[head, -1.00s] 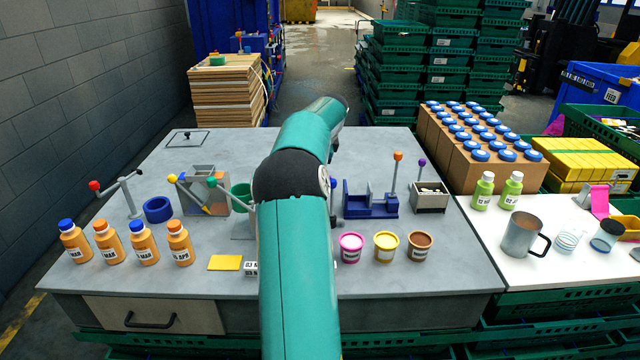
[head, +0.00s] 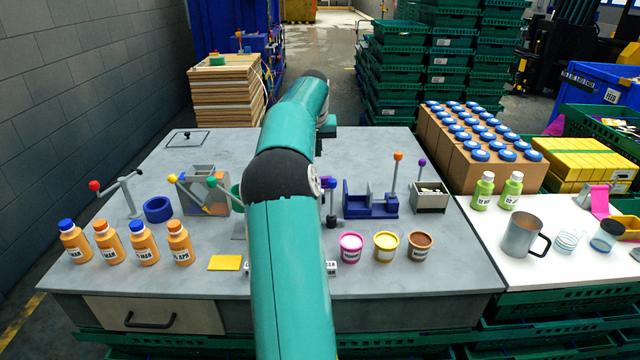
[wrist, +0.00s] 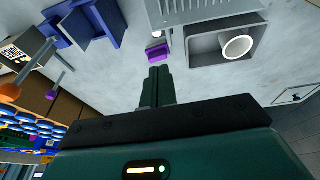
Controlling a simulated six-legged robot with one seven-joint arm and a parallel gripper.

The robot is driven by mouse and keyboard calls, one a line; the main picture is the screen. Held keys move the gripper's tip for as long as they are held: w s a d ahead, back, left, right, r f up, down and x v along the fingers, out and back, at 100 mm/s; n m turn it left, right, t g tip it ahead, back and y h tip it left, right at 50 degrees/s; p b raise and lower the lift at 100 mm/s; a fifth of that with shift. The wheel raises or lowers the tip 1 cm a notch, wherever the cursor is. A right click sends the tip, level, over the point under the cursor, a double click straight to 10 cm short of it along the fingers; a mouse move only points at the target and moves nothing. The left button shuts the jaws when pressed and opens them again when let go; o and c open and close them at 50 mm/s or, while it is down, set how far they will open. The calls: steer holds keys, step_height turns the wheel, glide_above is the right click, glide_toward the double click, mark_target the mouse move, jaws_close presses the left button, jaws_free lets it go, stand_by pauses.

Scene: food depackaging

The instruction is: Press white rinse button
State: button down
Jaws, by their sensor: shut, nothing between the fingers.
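In the wrist view my gripper (wrist: 160,72) is shut and empty, its fingertips just short of a small purple block (wrist: 157,52). A small white round thing, which looks like the white button (wrist: 157,34), shows just beyond that block, close to the edge of a grey slatted rack (wrist: 210,12). I cannot tell its height or see any contact with it.
A grey basin (wrist: 198,45) with a white ring-shaped item (wrist: 238,46) lies right of the fingertips. A blue fixture (head: 370,208) with an orange-knobbed lever stands right of my arm. Three small tubs (head: 386,246) and several orange bottles (head: 144,243) stand near the front.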

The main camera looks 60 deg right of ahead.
steer(key=shift+f, duration=0.1)
steer(key=x, duration=1.2)
steer(key=shift+s+a+f, duration=0.2)
steer(key=shift+s+f, duration=0.1)
steer(key=shift+f, duration=0.6)
